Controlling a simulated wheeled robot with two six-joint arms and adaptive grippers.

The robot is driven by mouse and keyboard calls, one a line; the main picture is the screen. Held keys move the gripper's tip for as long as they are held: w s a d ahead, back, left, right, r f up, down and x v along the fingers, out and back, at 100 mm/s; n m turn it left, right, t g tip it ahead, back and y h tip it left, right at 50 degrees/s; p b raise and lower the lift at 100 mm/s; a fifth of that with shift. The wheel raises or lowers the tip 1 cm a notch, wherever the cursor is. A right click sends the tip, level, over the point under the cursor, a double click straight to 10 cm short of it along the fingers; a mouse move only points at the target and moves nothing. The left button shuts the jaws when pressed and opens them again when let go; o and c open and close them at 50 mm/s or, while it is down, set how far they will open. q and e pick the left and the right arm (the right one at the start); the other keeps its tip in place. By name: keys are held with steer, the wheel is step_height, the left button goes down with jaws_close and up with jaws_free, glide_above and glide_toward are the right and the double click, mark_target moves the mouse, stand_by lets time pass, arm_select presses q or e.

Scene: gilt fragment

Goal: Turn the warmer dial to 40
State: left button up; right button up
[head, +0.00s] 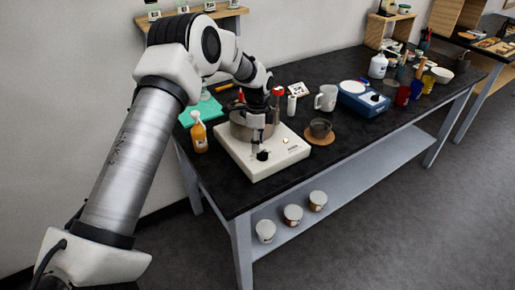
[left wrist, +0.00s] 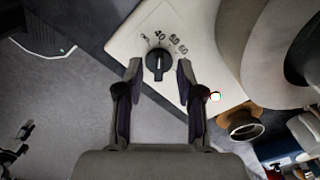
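The warmer (head: 270,168) is a cream-white flat box near the table's front edge. Its black dial (left wrist: 158,62) shows in the left wrist view, with a white pointer line directed up, toward the printed 40 (left wrist: 160,36). Marks for 50 and 60 follow to the right; the mark left of 40 is hard to read. My left gripper (left wrist: 158,75) is open, with one fingertip on each side of the dial and a small gap visible to each. In the head view, my left gripper (head: 259,138) points down over the warmer's front corner.
A grey metal pot (head: 240,126) stands on the warmer. An orange-yellow bottle (head: 199,137) is to its left. A dark cup (head: 320,128) on a round wooden coaster, a white mug (head: 326,98) and a blue device (head: 362,100) are to the right.

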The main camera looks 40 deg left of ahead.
arm_select(q)
step_height(320, 180, up, 9)
steer(key=shift+f, duration=0.2)
stand_by(0.4)
